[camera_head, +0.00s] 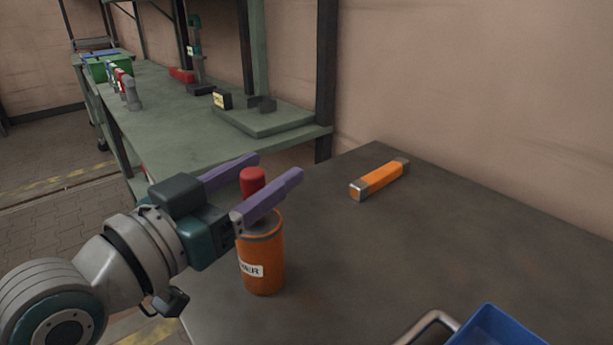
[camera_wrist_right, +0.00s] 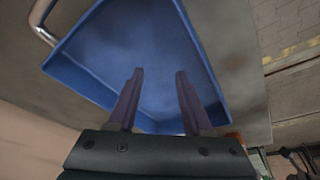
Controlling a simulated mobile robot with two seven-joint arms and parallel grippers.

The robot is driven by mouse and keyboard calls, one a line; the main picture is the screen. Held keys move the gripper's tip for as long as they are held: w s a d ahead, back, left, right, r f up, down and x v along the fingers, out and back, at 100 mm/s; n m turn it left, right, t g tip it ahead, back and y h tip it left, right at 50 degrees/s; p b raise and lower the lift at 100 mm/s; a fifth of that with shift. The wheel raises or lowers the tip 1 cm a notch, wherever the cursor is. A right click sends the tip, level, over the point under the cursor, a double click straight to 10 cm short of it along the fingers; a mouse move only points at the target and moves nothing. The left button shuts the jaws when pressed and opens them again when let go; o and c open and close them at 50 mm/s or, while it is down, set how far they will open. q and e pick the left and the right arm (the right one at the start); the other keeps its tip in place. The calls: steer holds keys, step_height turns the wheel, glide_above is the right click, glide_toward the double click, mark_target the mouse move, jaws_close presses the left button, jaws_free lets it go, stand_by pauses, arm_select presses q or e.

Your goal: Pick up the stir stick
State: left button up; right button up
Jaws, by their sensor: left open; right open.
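The stir stick shows as a red rounded end (camera_head: 252,181) standing up from an orange can (camera_head: 262,262) on the dark table. The can bears a white label ending in "NER"; the stick's lower part is hidden. My left gripper (camera_head: 273,169) is open, its two purple fingers on either side of the red end at the can's top. I cannot tell whether either finger touches it. My right gripper (camera_wrist_right: 159,74) is open and empty over the blue tray in the right wrist view; it is out of the head view.
The blue tray (camera_head: 493,328) lies at the table's near right edge, and also fills much of the right wrist view (camera_wrist_right: 75,72). An orange bar with grey ends (camera_head: 380,180) lies farther back. The table between is clear. A green shelf bench (camera_head: 165,120) stands behind left.

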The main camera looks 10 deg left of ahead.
arm_select(q)
steer(key=shift+x, duration=0.9)
steer(key=shift+c, duration=0.2)
jaws_close()
